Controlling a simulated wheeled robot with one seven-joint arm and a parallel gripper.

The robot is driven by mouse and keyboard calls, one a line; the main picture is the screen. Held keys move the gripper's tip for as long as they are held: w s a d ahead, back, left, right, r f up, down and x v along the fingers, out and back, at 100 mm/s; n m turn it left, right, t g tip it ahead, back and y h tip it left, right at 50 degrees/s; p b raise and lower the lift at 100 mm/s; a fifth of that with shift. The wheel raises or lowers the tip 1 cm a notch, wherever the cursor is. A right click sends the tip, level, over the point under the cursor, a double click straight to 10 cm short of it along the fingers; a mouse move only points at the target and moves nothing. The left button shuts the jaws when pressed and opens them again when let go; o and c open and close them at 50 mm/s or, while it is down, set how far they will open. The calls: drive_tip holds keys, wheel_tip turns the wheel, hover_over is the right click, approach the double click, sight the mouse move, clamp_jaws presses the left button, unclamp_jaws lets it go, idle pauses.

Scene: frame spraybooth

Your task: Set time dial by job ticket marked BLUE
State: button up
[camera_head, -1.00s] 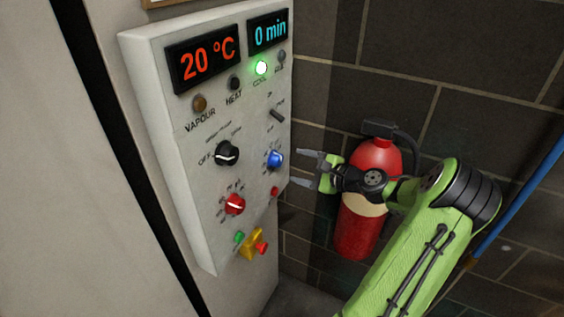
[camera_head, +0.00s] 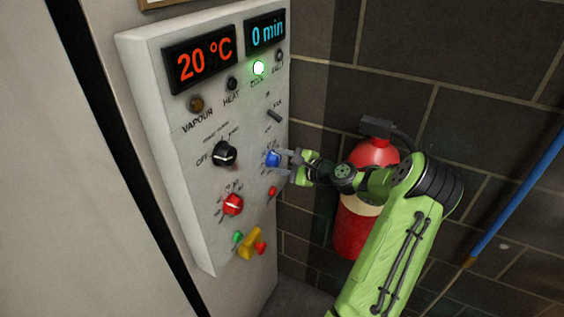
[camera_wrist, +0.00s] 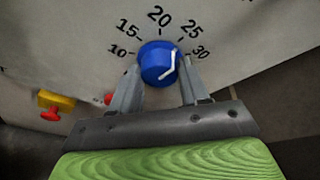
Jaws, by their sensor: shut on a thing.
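The blue dial (camera_head: 272,159) sits on the right part of the white control panel (camera_head: 180,160). In the wrist view the blue dial (camera_wrist: 157,66) is ringed by the marks 10, 15, 20, 25 and 30. Its white pointer line slants up and to the right, but the exact mark it faces is hard to tell. My gripper (camera_head: 283,159) is shut on the dial, and its grey fingers (camera_wrist: 161,80) stand on either side of it in the wrist view. The time display (camera_head: 265,29) reads 0 min. No job ticket can be made out.
The temperature display (camera_head: 203,59) reads 20 °C, and a green lamp (camera_head: 258,68) is lit. A black selector (camera_head: 224,154), red dial (camera_head: 232,205) and yellow switch (camera_head: 250,243) are also on the panel. A fire extinguisher (camera_head: 352,229) stands behind my arm.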

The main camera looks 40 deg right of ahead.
drive_tip(key=shift+f+n+b, duration=0.15)
drive_tip(key=shift+n+b, duration=0.15)
drive_tip(key=shift+b, duration=0.2)
drive_tip(key=n+b, duration=0.1)
drive_tip(key=n+t+b, duration=0.1)
drive_tip(key=b, duration=0.1)
drive_tip(key=shift+a+f+h+b, duration=0.1)
drive_tip(key=shift+f+h+b, duration=0.2)
drive_tip(key=shift+h, duration=0.1)
drive_tip(key=n+b, duration=0.1)
drive_tip(key=b, duration=0.1)
drive_tip(key=n+b, duration=0.1)
drive_tip(key=b, duration=0.1)
drive_tip(key=n+t+b, duration=0.1)
drive_tip(key=n+b, duration=0.1)
drive_tip(key=shift+a+f+h+b, duration=0.1)
drive_tip(key=shift+f+h+b, duration=0.15)
drive_tip(key=shift+h+b, duration=0.15)
drive_tip(key=n+t+b, duration=0.1)
drive_tip(key=n+b, duration=0.1)
drive_tip(key=b, duration=0.2)
drive_tip(key=n+b, duration=0.2)
drive_tip(key=b, duration=0.2)
drive_tip(key=shift+f+n+t, duration=0.2)
drive_tip(key=shift+n+t, duration=0.2)
drive_tip(key=n+b, duration=0.3)
drive_tip(key=shift+r+t+y+b, duration=0.15)
drive_tip(key=shift+t+y+b, duration=0.25)
